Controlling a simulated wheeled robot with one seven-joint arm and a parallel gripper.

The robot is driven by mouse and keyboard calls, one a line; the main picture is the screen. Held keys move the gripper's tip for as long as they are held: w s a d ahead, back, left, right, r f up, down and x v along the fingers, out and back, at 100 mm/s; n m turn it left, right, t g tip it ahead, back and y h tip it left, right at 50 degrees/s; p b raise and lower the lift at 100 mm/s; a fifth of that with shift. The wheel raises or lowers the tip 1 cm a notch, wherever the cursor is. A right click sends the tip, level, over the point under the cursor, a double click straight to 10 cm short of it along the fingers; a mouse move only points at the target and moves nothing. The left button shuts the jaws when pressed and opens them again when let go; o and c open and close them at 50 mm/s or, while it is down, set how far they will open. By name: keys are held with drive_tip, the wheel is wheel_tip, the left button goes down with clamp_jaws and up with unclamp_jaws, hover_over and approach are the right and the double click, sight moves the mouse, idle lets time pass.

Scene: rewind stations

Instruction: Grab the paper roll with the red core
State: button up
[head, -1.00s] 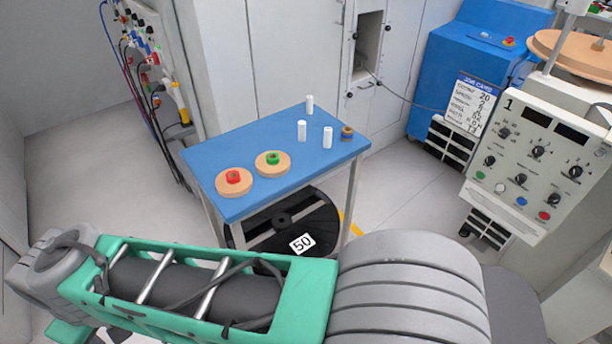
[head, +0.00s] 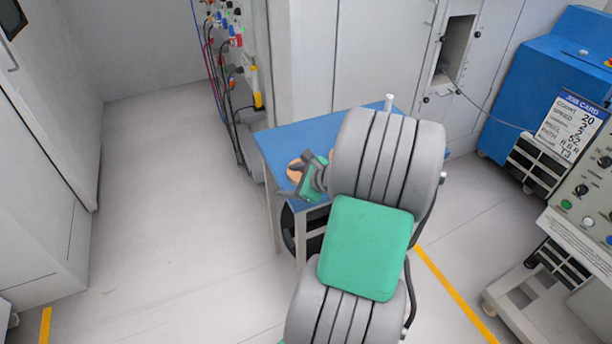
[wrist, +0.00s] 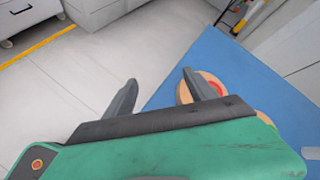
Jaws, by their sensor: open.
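The paper roll with the red core (wrist: 184,95) is a tan disc on the blue table (wrist: 245,75). In the wrist view my right finger covers much of it, and a bit of the red core shows beside that finger. In the head view only a tan edge of a roll (head: 295,171) shows beside my gripper (head: 300,190). My gripper also shows in the wrist view (wrist: 158,80), open, with nothing between its fingers. Its right finger overlaps the roll in the picture; I cannot tell whether they touch. The green-core roll (wrist: 266,120) is mostly hidden.
My arm hides most of the blue table (head: 285,135) in the head view. A white cylinder (head: 388,102) stands at its far edge. A panel with cables (head: 235,60) is behind the table's left side. A control console (head: 585,200) is at the right. The floor at left is clear.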

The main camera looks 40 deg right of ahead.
drive_tip(key=s+d+m+t+h, duration=0.1)
drive_tip(key=d+m, duration=0.2)
drive_tip(key=s+d+m+t, duration=0.1)
drive_tip(key=d+m, duration=0.1)
drive_tip(key=d, duration=0.1)
drive_tip(key=s+d+m+h, duration=0.1)
drive_tip(key=d+m, duration=0.2)
drive_tip(key=shift+s+d+f+m+t+h, duration=0.3)
drive_tip(key=shift+d+f+t, duration=0.05)
drive_tip(key=shift+t, duration=0.05)
drive_tip(key=x, duration=0.7)
drive_tip(key=shift+w+a, duration=0.1)
drive_tip(key=shift+w, duration=0.2)
drive_tip(key=shift+c, duration=0.5)
drive_tip(key=shift+r, duration=0.1)
clamp_jaws()
